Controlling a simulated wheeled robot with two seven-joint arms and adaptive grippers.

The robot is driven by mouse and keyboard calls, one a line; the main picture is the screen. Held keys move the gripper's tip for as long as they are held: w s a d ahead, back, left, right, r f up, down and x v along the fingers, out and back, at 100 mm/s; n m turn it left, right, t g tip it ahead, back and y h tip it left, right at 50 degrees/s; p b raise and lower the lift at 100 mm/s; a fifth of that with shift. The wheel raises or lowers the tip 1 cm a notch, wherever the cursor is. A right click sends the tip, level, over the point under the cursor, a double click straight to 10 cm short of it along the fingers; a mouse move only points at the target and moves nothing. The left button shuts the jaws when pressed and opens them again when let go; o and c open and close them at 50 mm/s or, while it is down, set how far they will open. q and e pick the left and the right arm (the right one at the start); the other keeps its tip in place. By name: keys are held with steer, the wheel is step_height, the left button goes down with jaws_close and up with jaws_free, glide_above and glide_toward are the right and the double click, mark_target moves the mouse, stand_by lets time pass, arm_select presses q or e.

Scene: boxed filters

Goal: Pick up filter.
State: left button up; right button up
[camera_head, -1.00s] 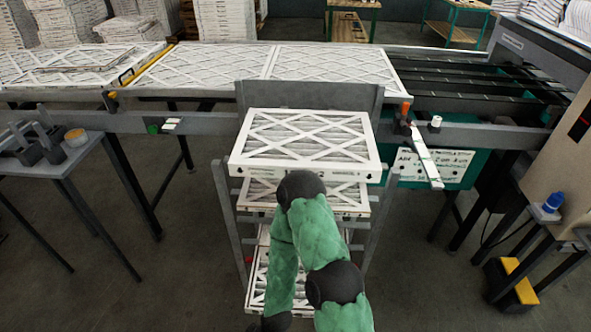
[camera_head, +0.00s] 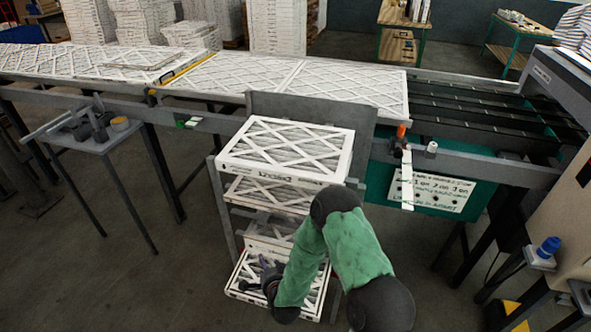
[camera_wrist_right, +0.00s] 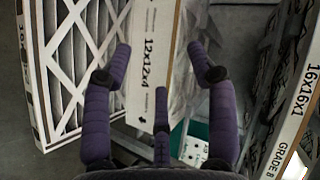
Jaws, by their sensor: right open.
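Several white boxed filters with lattice fronts sit on the tiers of a grey rack: a top filter (camera_head: 288,148), a second filter (camera_head: 262,192), a third filter (camera_head: 270,232) and a low filter (camera_head: 312,296). My right gripper (camera_head: 268,277) is at the lowest tier, partly hidden by my forearm. In the right wrist view my open purple fingers (camera_wrist_right: 160,75) are spread around the white edge of a filter marked 12x12x4 (camera_wrist_right: 150,50); I cannot tell whether they touch it. A lattice-faced filter (camera_wrist_right: 75,60) is at left, one marked 16x16x1 (camera_wrist_right: 295,110) at right. My left gripper is not seen.
The grey rack (camera_head: 222,215) stands against a conveyor (camera_head: 475,100) carrying large filter panels (camera_head: 345,85). A small grey table (camera_head: 95,142) is at left. A beige machine (camera_head: 560,210) with a blue knob stands at right.

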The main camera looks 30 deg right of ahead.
mark_target(281, 203)
steer(key=w+d+r+m+t+h+p, duration=0.2)
steer(key=d+r+m+t+h, duration=0.4)
steer(key=r, duration=0.7)
steer(key=shift+w+d+r+m+g+b, duration=0.2)
steer(key=shift+w+d+g+b, duration=0.2)
steer(key=shift+w+d, duration=0.9)
steer(key=shift+w+d+r+m+g+b, duration=0.3)
steer(key=shift+w+d+b, duration=0.4)
steer(key=shift+w, duration=1)
steer(key=shift+w+d+m+g+b, duration=0.1)
steer(key=shift+w+d+g+b, duration=0.25)
steer(key=shift+w+d, duration=1)
steer(key=shift+w+a, duration=0.15)
jaws_close()
